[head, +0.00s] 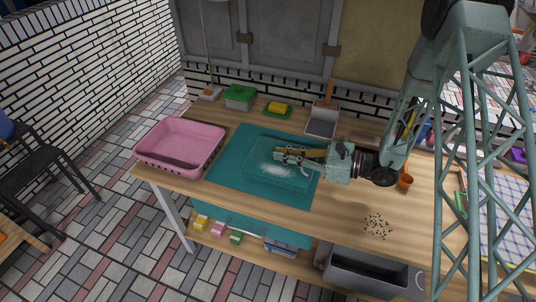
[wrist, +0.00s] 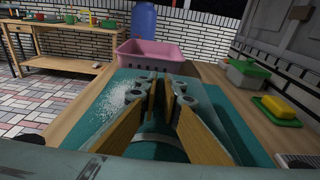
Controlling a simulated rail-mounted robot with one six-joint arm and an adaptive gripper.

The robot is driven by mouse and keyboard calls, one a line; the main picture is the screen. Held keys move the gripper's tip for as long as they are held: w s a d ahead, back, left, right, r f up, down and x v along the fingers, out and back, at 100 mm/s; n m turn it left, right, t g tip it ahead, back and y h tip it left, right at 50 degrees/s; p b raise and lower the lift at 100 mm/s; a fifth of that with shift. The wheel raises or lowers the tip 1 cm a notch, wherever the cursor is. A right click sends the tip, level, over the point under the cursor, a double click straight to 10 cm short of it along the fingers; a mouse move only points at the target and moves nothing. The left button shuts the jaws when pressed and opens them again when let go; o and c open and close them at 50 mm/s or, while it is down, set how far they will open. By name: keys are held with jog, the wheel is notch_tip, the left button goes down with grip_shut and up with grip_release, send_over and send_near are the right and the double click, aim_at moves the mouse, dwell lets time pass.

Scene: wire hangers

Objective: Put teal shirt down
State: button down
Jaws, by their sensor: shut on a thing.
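A flat teal cloth (head: 228,158), which I take to be the teal shirt, lies spread on the wooden table, with a fainter rectangular outline on it. A patch of white specks (head: 278,172) lies over it. My gripper (head: 277,157) reaches in from the right, low over the teal area. In the wrist view its fingertips (wrist: 159,84) are close together, with teal (wrist: 210,98) below and around them. The exact pinched spot is hidden between the fingers.
A pink basket (head: 180,146) stands at the table's left end. An orange cup (head: 405,181) and dark crumbs (head: 377,226) are to the right.

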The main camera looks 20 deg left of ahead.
aim_at(268, 153)
jog(key=shift+w+a+f, duration=0.1)
jog(key=shift+w+a, duration=0.25)
jog(key=shift+a, duration=0.45)
jog(key=shift+w+a+f, duration=0.1)
jog(key=shift+w+a, duration=0.3)
jog(key=shift+a, duration=0.4)
jog(key=shift+w+a+f, duration=0.1)
jog(key=shift+w+a, duration=0.25)
jog(key=shift+a, duration=0.45)
jog(key=shift+a, duration=0.1)
jog(key=shift+w+a, duration=0.25)
jog(key=shift+a, duration=0.4)
jog(key=shift+d+f+b, duration=0.15)
jog(key=shift+f+b, duration=0.45)
jog(key=shift+f, duration=1.15)
jog(key=shift+f, duration=0.1)
jog(key=c, duration=2.9)
grip_release()
jog(key=shift+o, duration=0.4)
jog(key=shift+s+d+r+p, duration=0.1)
jog(key=shift+d+r+p, duration=0.2)
jog(key=shift+d, duration=1.65)
jog(key=shift+s+d+r+p, duration=0.1)
jog(key=shift+d+r, duration=0.25)
jog(key=shift+d, duration=1.65)
jog(key=shift+s+d+r+p, duration=0.15)
jog(key=shift+d+r, duration=0.2)
jog(key=shift+d, duration=1.6)
